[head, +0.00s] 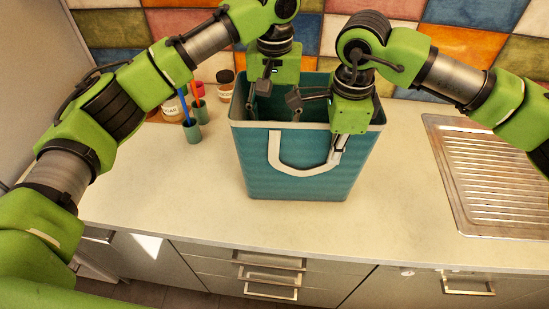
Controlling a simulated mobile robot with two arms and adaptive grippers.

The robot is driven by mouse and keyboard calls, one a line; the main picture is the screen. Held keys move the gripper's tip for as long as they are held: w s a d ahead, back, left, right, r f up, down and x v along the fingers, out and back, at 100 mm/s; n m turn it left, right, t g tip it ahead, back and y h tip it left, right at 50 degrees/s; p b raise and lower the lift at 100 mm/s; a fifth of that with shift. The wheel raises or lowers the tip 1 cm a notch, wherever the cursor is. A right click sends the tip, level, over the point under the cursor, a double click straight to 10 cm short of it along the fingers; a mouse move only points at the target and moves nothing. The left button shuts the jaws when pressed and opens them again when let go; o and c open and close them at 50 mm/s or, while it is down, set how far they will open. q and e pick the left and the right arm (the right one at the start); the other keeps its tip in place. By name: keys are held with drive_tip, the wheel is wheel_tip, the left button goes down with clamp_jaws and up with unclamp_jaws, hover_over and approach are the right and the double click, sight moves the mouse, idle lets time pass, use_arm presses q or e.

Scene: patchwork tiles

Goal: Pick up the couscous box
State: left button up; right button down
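I cannot make out a couscous box in the head view. A teal bag (262,165) with a pale rim and white handle stands upright on the counter, and its inside is mostly hidden by my grippers. My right gripper (317,126) is at the bag's front right rim, with its fingers spread apart. One finger is over the bag's opening and the other is low near the handle. My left gripper (262,92) points down at the bag's back left, its fingers partly hidden by the rim. Whether it holds anything is unclear.
Left of the bag are a teal cup (192,133) with blue and orange sticks, a dark-lidded jar (225,88) and a labelled jar (171,109). A metal drainer sink (495,185) is at the right. The counter (200,195) in front of the bag is clear.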

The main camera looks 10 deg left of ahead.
use_arm(q)
drive_tip(key=shift+s+f, duration=0.15)
drive_tip(key=shift+f, duration=3)
drive_tip(key=shift+r, duration=0.1)
clamp_jaws()
